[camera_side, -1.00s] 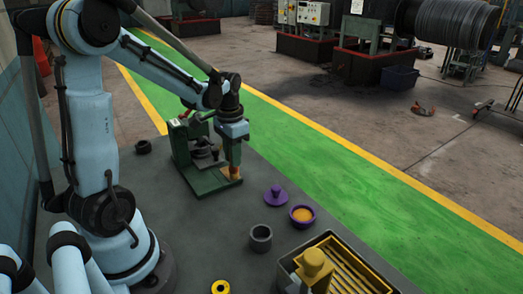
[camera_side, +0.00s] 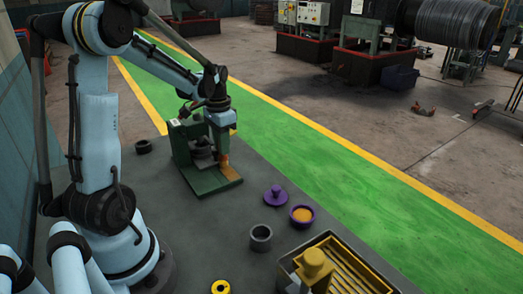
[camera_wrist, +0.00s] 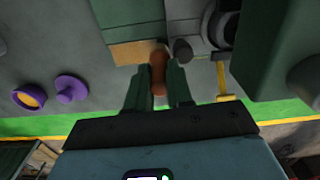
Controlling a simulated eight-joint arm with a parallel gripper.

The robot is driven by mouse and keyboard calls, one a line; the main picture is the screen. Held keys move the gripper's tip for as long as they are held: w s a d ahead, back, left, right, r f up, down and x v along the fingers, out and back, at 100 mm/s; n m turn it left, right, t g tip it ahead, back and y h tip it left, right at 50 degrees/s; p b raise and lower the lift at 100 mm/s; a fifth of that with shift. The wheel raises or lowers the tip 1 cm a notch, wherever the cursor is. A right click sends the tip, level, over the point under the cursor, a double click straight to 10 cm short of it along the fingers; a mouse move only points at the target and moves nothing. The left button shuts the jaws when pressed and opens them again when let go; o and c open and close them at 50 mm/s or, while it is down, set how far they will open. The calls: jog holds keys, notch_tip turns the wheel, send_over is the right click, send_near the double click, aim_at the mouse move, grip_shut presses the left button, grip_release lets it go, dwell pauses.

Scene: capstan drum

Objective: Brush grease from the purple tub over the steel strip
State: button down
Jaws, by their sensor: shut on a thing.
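The purple tub (camera_side: 302,215) stands open on the grey bench with orange grease inside; it also shows in the wrist view (camera_wrist: 28,98). My gripper (camera_side: 222,152) is at the green fixture (camera_side: 205,183), low over its base plate. In the wrist view my gripper (camera_wrist: 158,85) is shut on a brown handle (camera_wrist: 158,68), which I take to be the brush's. The brush's far end is hidden or unclear. A tan edge (camera_wrist: 130,53) lies beside the handle. I cannot pick out the steel strip for certain.
A purple lid (camera_side: 275,196) lies beside the tub. A dark grey cup (camera_side: 260,238), a yellow ring (camera_side: 221,287) and a tray with yellow slats (camera_side: 345,262) are nearer the front. The bench between fixture and cup is clear.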

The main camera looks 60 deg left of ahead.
jog(key=shift+d+r, duration=0.1)
jog(key=shift+r, duration=3.85)
jog(key=shift+f, duration=0.2)
jog(key=shift+f, duration=3.6)
jog(key=shift+d+f, duration=0.2)
jog(key=shift+d, duration=0.05)
jog(key=shift+d+f, duration=0.1)
jog(key=shift+d, duration=3.3)
jog(key=shift+a, duration=3.7)
jog(key=shift+r, duration=4.05)
